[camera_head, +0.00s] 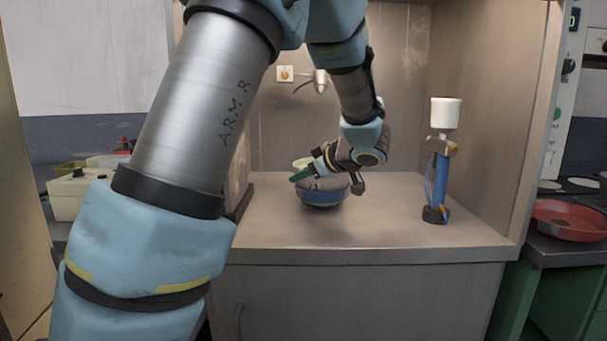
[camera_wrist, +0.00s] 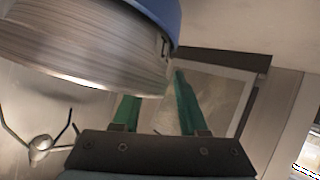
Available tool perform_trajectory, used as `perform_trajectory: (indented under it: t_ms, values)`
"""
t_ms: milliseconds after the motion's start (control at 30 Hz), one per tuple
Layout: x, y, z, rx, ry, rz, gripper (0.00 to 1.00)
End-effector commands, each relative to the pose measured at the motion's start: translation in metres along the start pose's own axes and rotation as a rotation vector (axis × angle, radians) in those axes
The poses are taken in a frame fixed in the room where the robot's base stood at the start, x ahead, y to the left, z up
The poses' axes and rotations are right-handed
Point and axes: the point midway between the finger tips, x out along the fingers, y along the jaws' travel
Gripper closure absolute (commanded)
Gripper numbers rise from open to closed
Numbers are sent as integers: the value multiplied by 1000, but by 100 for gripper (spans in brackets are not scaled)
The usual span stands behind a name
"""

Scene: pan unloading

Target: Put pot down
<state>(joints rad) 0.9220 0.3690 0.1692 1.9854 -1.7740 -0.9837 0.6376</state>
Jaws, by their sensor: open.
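The pot (camera_head: 323,198), blue on its lower side, sits on the counter (camera_head: 400,225) in the alcove, partly hidden behind my wrist. In the wrist view the pot (camera_wrist: 75,55) fills the upper left, with a grey ribbed side and a blue edge. My gripper (camera_head: 302,174) is at the pot's upper left in the head view. In the wrist view my gripper's green fingers (camera_wrist: 158,98) are apart, close to the pot's side. No part of the pot clearly lies between them, and whether they touch it I cannot tell.
A blue stand with a white cup (camera_head: 444,113) is to the right on the counter. A red pan (camera_head: 568,220) lies on the far-right worktop. The counter's front is clear, with side walls either side.

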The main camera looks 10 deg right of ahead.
Motion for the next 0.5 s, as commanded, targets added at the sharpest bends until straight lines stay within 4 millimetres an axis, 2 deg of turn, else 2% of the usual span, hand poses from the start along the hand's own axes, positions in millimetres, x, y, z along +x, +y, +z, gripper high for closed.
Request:
perform_trajectory:
  t_ms: [233,367,500]
  values:
    - [-4,2,-8,-4,0,1,57]
    - [-26,3,-6,-1,-1,5,57]
    - [-57,3,-6,-2,-2,5,57]
